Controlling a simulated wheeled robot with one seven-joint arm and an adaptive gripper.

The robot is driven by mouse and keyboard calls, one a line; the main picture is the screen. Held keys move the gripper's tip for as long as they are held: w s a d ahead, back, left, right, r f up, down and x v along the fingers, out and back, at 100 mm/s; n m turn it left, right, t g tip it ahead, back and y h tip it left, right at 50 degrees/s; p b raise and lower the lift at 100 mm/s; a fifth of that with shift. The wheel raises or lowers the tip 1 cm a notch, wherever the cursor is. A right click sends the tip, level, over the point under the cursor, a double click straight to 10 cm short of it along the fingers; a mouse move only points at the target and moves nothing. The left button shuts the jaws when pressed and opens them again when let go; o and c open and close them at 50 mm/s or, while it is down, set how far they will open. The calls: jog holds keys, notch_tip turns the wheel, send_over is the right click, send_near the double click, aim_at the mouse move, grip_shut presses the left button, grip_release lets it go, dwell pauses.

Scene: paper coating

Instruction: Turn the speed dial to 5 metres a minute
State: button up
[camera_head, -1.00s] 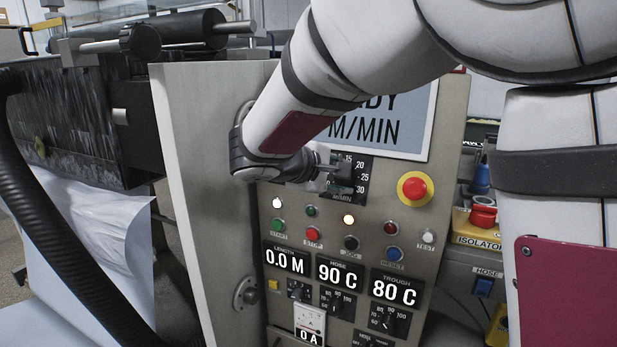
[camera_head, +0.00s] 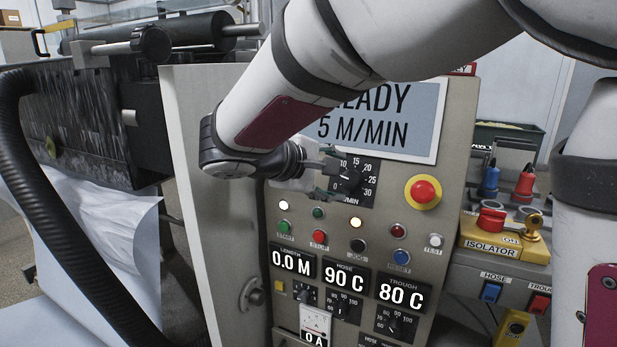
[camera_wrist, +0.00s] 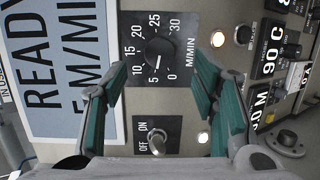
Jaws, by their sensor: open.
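The speed dial (camera_head: 350,180) is a black knob on a black plate marked up to 30 M/MIN. It shows whole in the wrist view (camera_wrist: 158,50), where its white pointer line points at or close to the 5 mark. The display (camera_head: 385,120) above it reads READY and 5 M/MIN in the head view. My gripper (camera_head: 327,172) is just left of the dial in the head view. In the wrist view my gripper (camera_wrist: 160,74) is open, its teal-padded fingers on either side of the dial and apart from it.
An ON/OFF switch (camera_wrist: 157,142) sits beside the dial plate. Below the dial are several lamps and push buttons, including the red stop button (camera_head: 320,237). A red emergency knob (camera_head: 424,192) is to the right. A yellow isolator (camera_head: 490,238) stands farther right.

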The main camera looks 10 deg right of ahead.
jog(key=v, duration=0.6)
